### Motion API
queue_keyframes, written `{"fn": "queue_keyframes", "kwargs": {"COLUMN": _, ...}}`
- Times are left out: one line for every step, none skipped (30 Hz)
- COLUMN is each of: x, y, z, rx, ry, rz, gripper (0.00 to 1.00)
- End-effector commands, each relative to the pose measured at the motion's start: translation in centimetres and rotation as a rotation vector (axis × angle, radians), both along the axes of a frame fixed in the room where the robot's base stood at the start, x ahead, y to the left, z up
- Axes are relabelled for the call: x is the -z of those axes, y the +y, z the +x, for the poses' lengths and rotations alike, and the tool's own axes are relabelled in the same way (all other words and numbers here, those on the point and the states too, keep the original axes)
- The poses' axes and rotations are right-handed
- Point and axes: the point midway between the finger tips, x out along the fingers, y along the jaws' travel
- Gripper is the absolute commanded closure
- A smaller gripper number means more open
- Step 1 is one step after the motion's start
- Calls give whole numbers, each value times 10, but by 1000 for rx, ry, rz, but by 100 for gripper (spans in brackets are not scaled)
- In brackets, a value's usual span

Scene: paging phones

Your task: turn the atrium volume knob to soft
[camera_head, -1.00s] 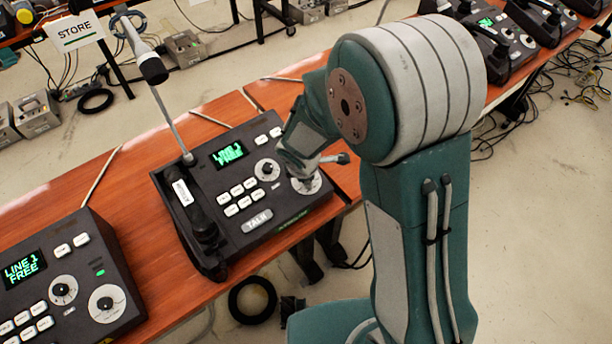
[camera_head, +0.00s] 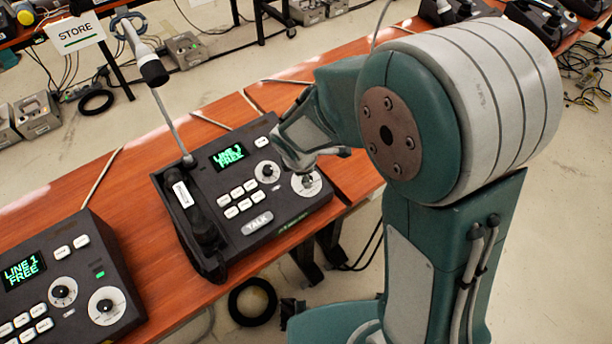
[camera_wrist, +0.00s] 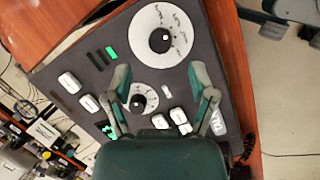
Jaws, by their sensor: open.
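A dark desk phone (camera_head: 205,165) with a handset, a green "LINE 1 FREE" screen and white buttons stands on the orange table. It has a smaller dial knob (camera_head: 267,171) and a larger dial knob (camera_head: 306,183) on white discs. In the wrist view the large knob (camera_wrist: 160,40) is beyond my fingertips and the small knob (camera_wrist: 138,103) shows between my fingers. Dial lettering is too small to read, so I cannot tell which is atrium volume. My gripper (camera_wrist: 158,78) is open and empty; in the head view it hovers above the phone's right side, near both knobs.
A second similar phone (camera_head: 65,285) stands at the lower left of the table. A microphone on a thin stalk (camera_head: 165,100) rises behind the first phone's left side. A "STORE" sign (camera_head: 73,33) stands at the back left. The table edge is just right of the phone.

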Motion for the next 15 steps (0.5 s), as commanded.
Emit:
{"fn": "queue_keyframes", "kwargs": {"x": -11, "y": 2, "z": -3, "rx": -1, "ry": -4, "rz": 2, "gripper": 27}}
{"fn": "queue_keyframes", "kwargs": {"x": -17, "y": 3, "z": -4, "rx": -1, "ry": -5, "rz": 2, "gripper": 27}}
{"fn": "queue_keyframes", "kwargs": {"x": -24, "y": 3, "z": -6, "rx": -1, "ry": -4, "rz": 2, "gripper": 27}}
{"fn": "queue_keyframes", "kwargs": {"x": -29, "y": 4, "z": -8, "rx": -2, "ry": -4, "rz": 2, "gripper": 27}}
{"fn": "queue_keyframes", "kwargs": {"x": -34, "y": 4, "z": -9, "rx": -1, "ry": -3, "rz": 2, "gripper": 27}}
{"fn": "queue_keyframes", "kwargs": {"x": -40, "y": 5, "z": -11, "rx": -1, "ry": -3, "rz": 2, "gripper": 27}}
{"fn": "queue_keyframes", "kwargs": {"x": -44, "y": 6, "z": -12, "rx": -1, "ry": -3, "rz": 1, "gripper": 27}}
{"fn": "queue_keyframes", "kwargs": {"x": -48, "y": 6, "z": -13, "rx": -1, "ry": -2, "rz": 1, "gripper": 27}}
{"fn": "queue_keyframes", "kwargs": {"x": -52, "y": 6, "z": -14, "rx": -1, "ry": -2, "rz": 1, "gripper": 27}}
{"fn": "queue_keyframes", "kwargs": {"x": -55, "y": 7, "z": -15, "rx": -1, "ry": -1, "rz": 0, "gripper": 27}}
{"fn": "queue_keyframes", "kwargs": {"x": -57, "y": 7, "z": -16, "rx": -1, "ry": 0, "rz": 0, "gripper": 27}}
{"fn": "queue_keyframes", "kwargs": {"x": -58, "y": 7, "z": -16, "rx": 0, "ry": 0, "rz": 1, "gripper": 27}}
{"fn": "queue_keyframes", "kwargs": {"x": -59, "y": 8, "z": -17, "rx": 0, "ry": 1, "rz": 1, "gripper": 27}}
{"fn": "queue_keyframes", "kwargs": {"x": -60, "y": 8, "z": -17, "rx": 0, "ry": 1, "rz": 1, "gripper": 27}}
{"fn": "queue_keyframes", "kwargs": {"x": -60, "y": 7, "z": -17, "rx": 0, "ry": 2, "rz": 0, "gripper": 27}}
